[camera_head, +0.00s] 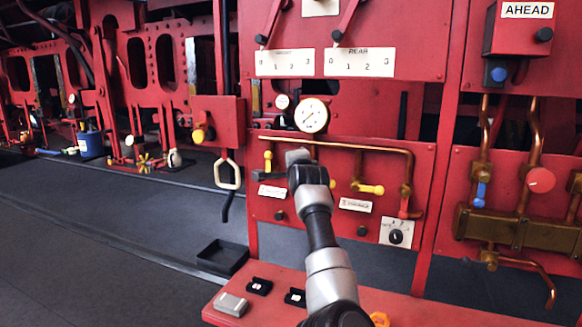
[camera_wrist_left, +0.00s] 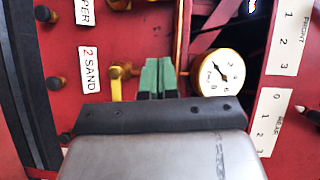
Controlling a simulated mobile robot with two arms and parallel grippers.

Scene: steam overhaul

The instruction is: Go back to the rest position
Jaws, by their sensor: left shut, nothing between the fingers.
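My left arm rises from the bottom of the head view to the red panel (camera_head: 341,215). Its gripper (camera_head: 295,160) is at the panel, below the round white gauge (camera_head: 311,115). In the left wrist view my left gripper's green fingers (camera_wrist_left: 158,66) are shut together with nothing between them. They show beside a yellow valve handle (camera_wrist_left: 120,72), and the gauge (camera_wrist_left: 211,73) is to their right. I cannot tell whether the fingers touch the handle. My right gripper is not in view.
A red ledge (camera_head: 262,307) in front holds a grey box (camera_head: 230,304) and small black blocks (camera_head: 259,286). A black tray (camera_head: 222,257) lies on the floor. A cream loop handle (camera_head: 228,173) hangs left of the panel. Copper pipes are at right. The dark floor at left has free room.

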